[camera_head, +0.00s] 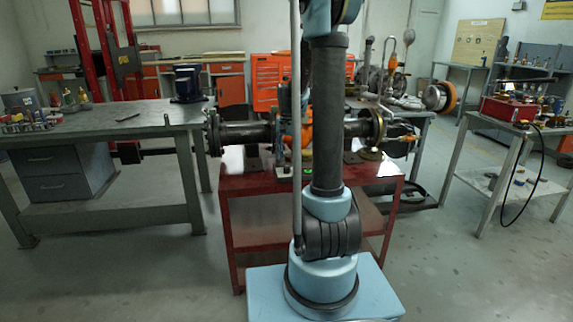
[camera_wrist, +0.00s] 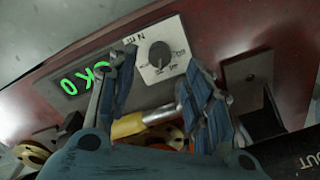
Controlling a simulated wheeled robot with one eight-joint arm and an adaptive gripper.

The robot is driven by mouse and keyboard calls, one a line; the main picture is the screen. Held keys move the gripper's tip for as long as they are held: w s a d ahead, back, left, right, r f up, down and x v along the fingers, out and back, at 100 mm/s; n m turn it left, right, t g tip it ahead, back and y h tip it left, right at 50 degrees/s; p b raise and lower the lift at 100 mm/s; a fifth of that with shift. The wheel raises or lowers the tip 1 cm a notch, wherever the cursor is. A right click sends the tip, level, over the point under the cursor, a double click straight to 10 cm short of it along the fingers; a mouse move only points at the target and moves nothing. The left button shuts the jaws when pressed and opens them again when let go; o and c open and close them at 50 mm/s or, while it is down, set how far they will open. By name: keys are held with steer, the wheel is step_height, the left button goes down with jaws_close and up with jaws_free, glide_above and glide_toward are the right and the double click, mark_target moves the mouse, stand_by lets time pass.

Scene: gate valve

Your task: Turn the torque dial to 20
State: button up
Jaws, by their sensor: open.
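The torque dial (camera_wrist: 160,54) is a dark round knob on a pale square plate with small markings around it, in the upper middle of the wrist view. Its exact setting is too small to read. Green lit characters (camera_wrist: 84,78) glow on a display left of the plate, partly covered by a finger. My gripper (camera_wrist: 161,68) is open, with blue-padded fingers on either side of the dial in the picture. I see no contact with the knob, and the gap in depth is unclear. In the head view the arm hides the dial and the gripper.
The panel sits on a red cart (camera_head: 248,186). A flanged pipe assembly (camera_head: 247,133) lies across the cart behind my arm. A yellow-and-silver part (camera_wrist: 130,125) shows between the fingers' bases. A workbench (camera_head: 120,122) stands left. A side table (camera_head: 520,120) stands right.

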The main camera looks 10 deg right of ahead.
mark_target(287, 167)
step_height(287, 167, up, 6)
stand_by(0.4)
steer(key=shift+s+r, duration=0.1)
steer(key=s+r+n+t, duration=0.1)
steer(key=s+n, duration=0.3)
steer(key=s, duration=1.5)
steer(key=s+f+n, duration=0.1)
steer(key=s+f, duration=0.3)
steer(key=s, duration=0.3)
steer(key=s+f+n+t, duration=0.1)
steer(key=s+f+n, duration=0.1)
steer(key=s+f, duration=0.3)
steer(key=s, duration=0.3)
steer(key=shift+s, duration=0.25)
steer(key=shift+w+f, duration=0.25)
steer(key=shift+w, duration=0.15)
